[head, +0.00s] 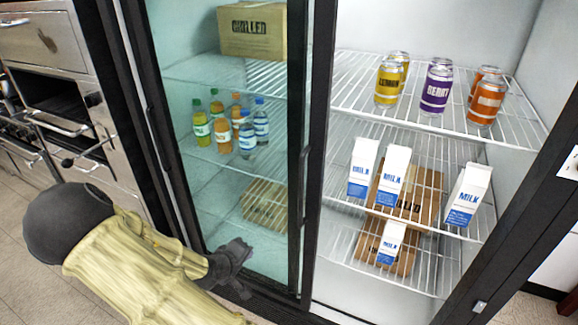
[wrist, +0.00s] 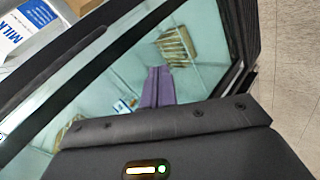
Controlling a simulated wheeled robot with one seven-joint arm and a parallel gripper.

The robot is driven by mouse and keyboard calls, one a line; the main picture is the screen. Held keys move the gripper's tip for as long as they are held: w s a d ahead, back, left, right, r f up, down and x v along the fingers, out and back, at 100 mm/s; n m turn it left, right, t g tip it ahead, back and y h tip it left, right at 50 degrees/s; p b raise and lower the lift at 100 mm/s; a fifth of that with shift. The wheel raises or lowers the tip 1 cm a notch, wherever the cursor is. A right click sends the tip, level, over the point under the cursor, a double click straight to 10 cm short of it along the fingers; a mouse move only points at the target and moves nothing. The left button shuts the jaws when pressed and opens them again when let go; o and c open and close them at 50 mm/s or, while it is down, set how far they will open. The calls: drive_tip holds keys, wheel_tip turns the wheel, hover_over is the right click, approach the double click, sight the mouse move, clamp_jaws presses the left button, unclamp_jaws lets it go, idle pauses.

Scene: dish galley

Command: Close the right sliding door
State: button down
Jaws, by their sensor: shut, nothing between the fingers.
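The right sliding door (head: 300,130) has a dark frame and stands slid to the left, so the right half of the cooler is open. Its glass appears to overlap the left door's glass over the left half; the two panes are hard to tell apart. My gripper (head: 236,264) is shut and empty, low in front of the left half's glass and left of the dark upright frame. I cannot tell whether it touches the glass. The wrist view shows the glass (wrist: 110,75) and dark frame close ahead, with my gripper's dark body across the bottom.
The open right half shows wire shelves with several cans (head: 437,88) and milk cartons (head: 393,177). Bottles (head: 240,125) and a carton box (head: 252,32) stand behind the left glass. Steel ovens (head: 50,90) stand at the left. Tiled floor (head: 15,260) shows at the lower left.

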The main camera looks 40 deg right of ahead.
drive_tip(key=d+r+n+h+p, duration=0.1)
drive_tip(key=d+r+h+p, duration=0.1)
drive_tip(key=r+h, duration=0.2)
drive_tip(key=d+r+n+t+h+p, duration=0.1)
drive_tip(key=d+r+h+p, duration=0.1)
drive_tip(key=r, duration=0.9)
drive_tip(key=shift+w+d+r+n+t+h+p, duration=0.3)
drive_tip(key=shift+w+d+n+h+p, duration=0.1)
drive_tip(key=shift+d+h, duration=0.45)
drive_tip(key=shift+a, duration=0.1)
drive_tip(key=d+p, duration=0.5)
drive_tip(key=d, duration=0.6)
drive_tip(key=shift+s+d+p, duration=0.3)
drive_tip(key=shift+p, duration=0.05)
drive_tip(key=shift+w+f, duration=0.1)
